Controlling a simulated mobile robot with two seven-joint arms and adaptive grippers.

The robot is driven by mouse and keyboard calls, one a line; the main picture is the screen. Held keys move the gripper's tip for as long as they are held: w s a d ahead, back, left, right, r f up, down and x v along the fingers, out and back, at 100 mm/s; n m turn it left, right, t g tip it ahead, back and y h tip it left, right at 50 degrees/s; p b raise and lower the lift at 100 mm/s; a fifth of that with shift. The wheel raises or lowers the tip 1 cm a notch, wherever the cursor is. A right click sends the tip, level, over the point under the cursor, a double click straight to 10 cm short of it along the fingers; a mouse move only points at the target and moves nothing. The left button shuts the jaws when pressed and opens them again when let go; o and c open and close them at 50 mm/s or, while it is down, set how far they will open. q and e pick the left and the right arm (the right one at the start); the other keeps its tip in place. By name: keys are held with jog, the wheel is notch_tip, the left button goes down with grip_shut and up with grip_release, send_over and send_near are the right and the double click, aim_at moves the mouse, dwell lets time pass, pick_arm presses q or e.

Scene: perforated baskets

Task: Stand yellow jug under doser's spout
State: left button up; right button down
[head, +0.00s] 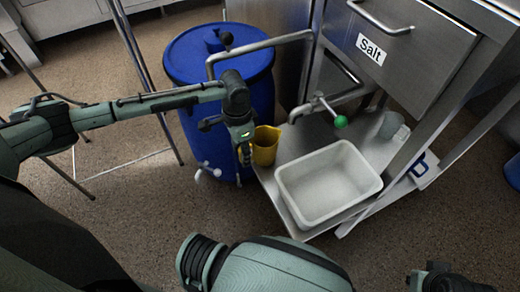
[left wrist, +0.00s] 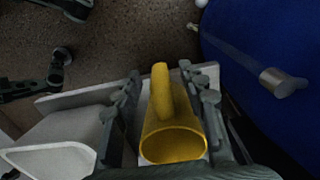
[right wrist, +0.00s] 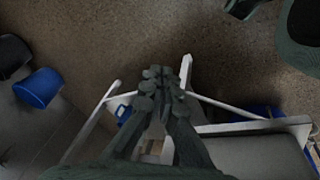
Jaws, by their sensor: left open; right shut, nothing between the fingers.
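The yellow jug (head: 265,150) stands at the left edge of the low metal shelf (head: 280,176), beside the blue barrel. The doser's bent metal spout (head: 300,112), with a green-knobbed tap (head: 340,121), is right of and above the jug. My left gripper (head: 243,152) is at the jug's left side and partly covers it. In the left wrist view my open left fingers (left wrist: 160,75) stand on either side of the jug (left wrist: 172,146), its handle between them; contact cannot be told. My right gripper (right wrist: 157,74) is shut and empty, above the floor.
A white tub (head: 325,213) takes up the shelf's front. A steel cabinet with a "Salt" drawer (head: 400,45) overhangs the shelf. Open floor (head: 130,225) lies left.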

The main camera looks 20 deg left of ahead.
pick_arm(q)
notch_tip(320, 180, down, 3)
jog(key=shift+s+a+r, duration=0.1)
jog(key=shift+s+a, duration=0.05)
jog(key=shift+f, duration=0.25)
grip_shut()
pick_arm(e)
jog(key=shift+d+r, duration=0.2)
jog(key=shift+r, duration=0.55)
